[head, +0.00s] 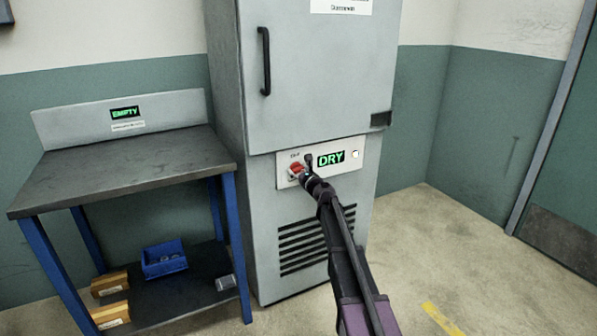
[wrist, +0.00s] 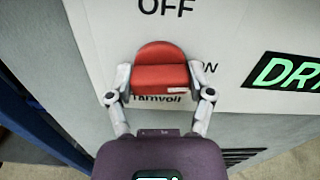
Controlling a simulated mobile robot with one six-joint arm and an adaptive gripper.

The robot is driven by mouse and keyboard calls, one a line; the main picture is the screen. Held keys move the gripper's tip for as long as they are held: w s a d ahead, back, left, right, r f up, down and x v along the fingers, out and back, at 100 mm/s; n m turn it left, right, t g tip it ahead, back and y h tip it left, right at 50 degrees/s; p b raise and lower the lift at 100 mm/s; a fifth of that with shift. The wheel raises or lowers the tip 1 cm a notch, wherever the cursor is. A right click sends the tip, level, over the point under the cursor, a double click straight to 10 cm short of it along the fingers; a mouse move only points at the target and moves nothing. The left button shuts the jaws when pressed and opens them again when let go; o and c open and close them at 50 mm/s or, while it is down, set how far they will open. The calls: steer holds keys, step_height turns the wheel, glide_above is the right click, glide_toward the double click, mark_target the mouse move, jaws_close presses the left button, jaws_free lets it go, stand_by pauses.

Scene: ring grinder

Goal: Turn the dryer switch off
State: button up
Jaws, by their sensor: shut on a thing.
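The dryer (head: 310,100) is a tall grey cabinet with a white control panel (head: 350,170) below its door. The dryer switch (head: 296,170) is a red knob at the panel's left; it shows large in the wrist view (wrist: 160,76). "OFF" is printed above the knob and "ON" to its right. My gripper (head: 303,174) is at the knob. In the wrist view its two fingers (wrist: 160,92) are shut on the knob, one on each side. A small white mark on the knob sits at its lower right. The display (head: 331,158) reads "DRY" in green.
A blue-legged bench (head: 130,180) stands left of the dryer, with an "EMPTY" sign (head: 125,113). Its lower shelf holds a blue bin (head: 164,260) and cardboard boxes (head: 110,284).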

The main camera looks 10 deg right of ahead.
steer(key=n, duration=0.8)
steer(key=shift+n, duration=0.3)
steer(key=n, duration=0.3)
steer(key=shift+n, duration=0.3)
steer(key=n, duration=0.4)
steer(key=shift+w, duration=0.1)
steer(key=o, duration=1.1)
steer(key=v, duration=1.2)
